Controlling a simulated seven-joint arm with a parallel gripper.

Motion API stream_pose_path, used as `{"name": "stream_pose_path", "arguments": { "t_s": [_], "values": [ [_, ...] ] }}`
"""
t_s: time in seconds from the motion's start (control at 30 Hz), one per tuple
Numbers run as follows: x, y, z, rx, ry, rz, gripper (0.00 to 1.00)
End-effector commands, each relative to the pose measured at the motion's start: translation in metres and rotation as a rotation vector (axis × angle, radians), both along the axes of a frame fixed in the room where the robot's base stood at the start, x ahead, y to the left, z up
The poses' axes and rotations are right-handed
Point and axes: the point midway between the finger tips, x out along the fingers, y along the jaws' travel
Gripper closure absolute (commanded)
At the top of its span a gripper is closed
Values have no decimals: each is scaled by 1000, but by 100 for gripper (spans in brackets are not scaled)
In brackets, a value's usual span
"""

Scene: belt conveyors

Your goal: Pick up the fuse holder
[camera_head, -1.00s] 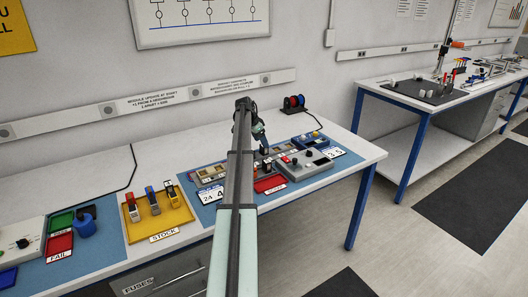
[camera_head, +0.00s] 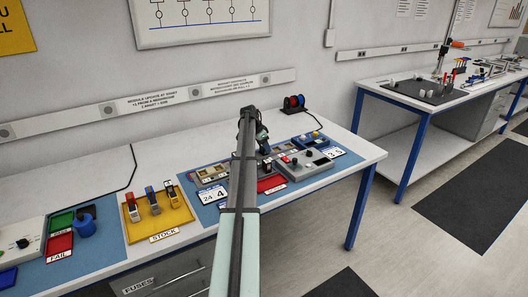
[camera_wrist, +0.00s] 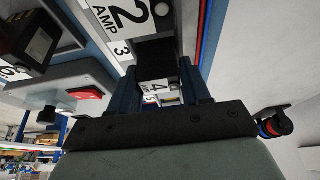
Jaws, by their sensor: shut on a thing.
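My gripper (camera_wrist: 145,90) shows in the wrist view as two dark blue fingers, shut on a dark block, the fuse holder (camera_wrist: 155,52), with a pale, numbered face between them. Its lower end and its contact with the board are hard to make out. In the head view my gripper (camera_head: 264,146) is over the back of the right-hand work mat, mostly hidden behind my arm, and the held piece cannot be made out. Several similar fuse holders (camera_head: 153,200) stand in the yellow STOCK tray (camera_head: 180,215) to the left.
Red FAIL (camera_head: 59,244) and green trays (camera_head: 60,222) are far left. A spool stand (camera_head: 294,104) is behind.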

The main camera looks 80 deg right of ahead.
Motion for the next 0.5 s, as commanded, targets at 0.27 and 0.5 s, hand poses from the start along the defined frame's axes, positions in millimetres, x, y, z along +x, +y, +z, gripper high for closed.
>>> {"name": "stream_pose_path", "arguments": {
  "t_s": [0.27, 0.5],
  "values": [
    [0, 0, 0, 0, 0, 0, 83],
    [0, 0, 4, -1, 0, 0, 83]
  ]
}}
